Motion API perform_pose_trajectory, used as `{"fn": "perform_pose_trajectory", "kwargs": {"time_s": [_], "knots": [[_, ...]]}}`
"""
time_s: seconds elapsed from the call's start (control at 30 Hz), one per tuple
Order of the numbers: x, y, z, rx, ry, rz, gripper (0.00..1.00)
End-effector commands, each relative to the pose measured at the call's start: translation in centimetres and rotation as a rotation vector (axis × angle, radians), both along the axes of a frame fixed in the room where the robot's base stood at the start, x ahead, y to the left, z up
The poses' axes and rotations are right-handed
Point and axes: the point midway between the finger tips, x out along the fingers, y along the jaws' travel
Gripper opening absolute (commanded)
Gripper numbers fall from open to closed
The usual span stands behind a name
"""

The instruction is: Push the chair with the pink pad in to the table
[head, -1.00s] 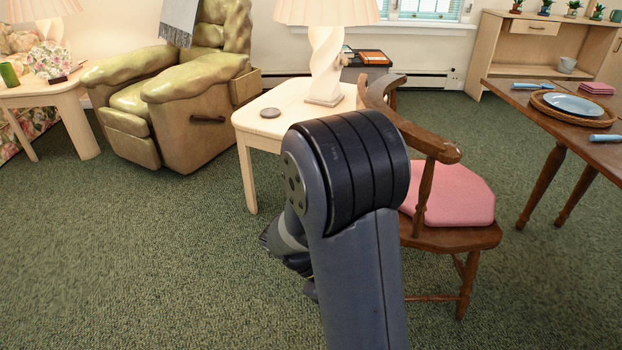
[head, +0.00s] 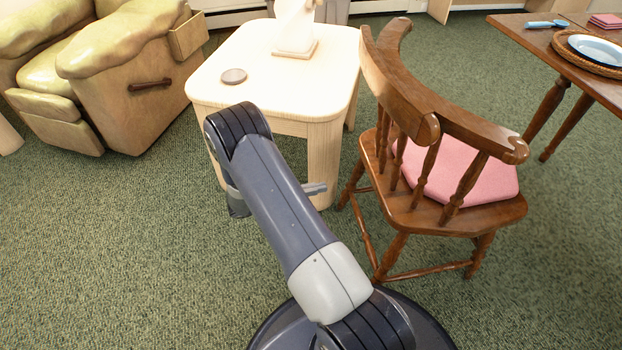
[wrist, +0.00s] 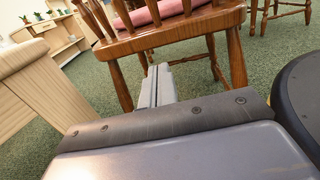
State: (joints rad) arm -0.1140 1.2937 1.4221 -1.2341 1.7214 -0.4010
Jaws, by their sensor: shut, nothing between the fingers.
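The wooden chair (head: 415,205) with the pink pad (head: 455,172) stands right of centre in the head view, its curved back toward me. The dining table (head: 545,45) is beyond it at the upper right, with floor showing between them. My gripper (head: 318,188) is shut and empty, low and just left of the chair, its tips pointing toward it. In the wrist view the shut fingers (wrist: 158,85) point at the chair's underside, below the seat edge (wrist: 175,33) and between the legs. Whether they touch the chair cannot be told.
A pale side table (head: 215,85) with a lamp base (head: 295,35) and a small disc (head: 233,76) stands close to my gripper on the left. A green recliner (head: 120,70) is farther left. Green carpet is free at the lower left. The dining table holds a plate (head: 597,50).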

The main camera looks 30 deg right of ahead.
Motion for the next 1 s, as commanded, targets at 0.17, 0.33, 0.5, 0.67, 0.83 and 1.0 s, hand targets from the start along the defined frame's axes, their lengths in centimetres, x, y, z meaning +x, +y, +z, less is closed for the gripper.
{"fn": "perform_pose_trajectory", "kwargs": {"time_s": [0.17,0.33,0.5,0.67,0.83,1.0], "knots": [[-0.4,-1.3,0.1,0.000,0.002,-0.003,0.00],[-0.9,-3.2,0.1,0.001,0.000,-0.004,0.00],[-1.4,-5.2,0.1,0.001,0.001,-0.004,0.00],[-2.0,-7.1,0.1,0.001,0.000,-0.006,0.00],[-2.4,-8.9,0.0,0.002,-0.001,-0.004,0.00],[-2.7,-10.2,0.0,0.001,-0.001,-0.003,0.00]]}}
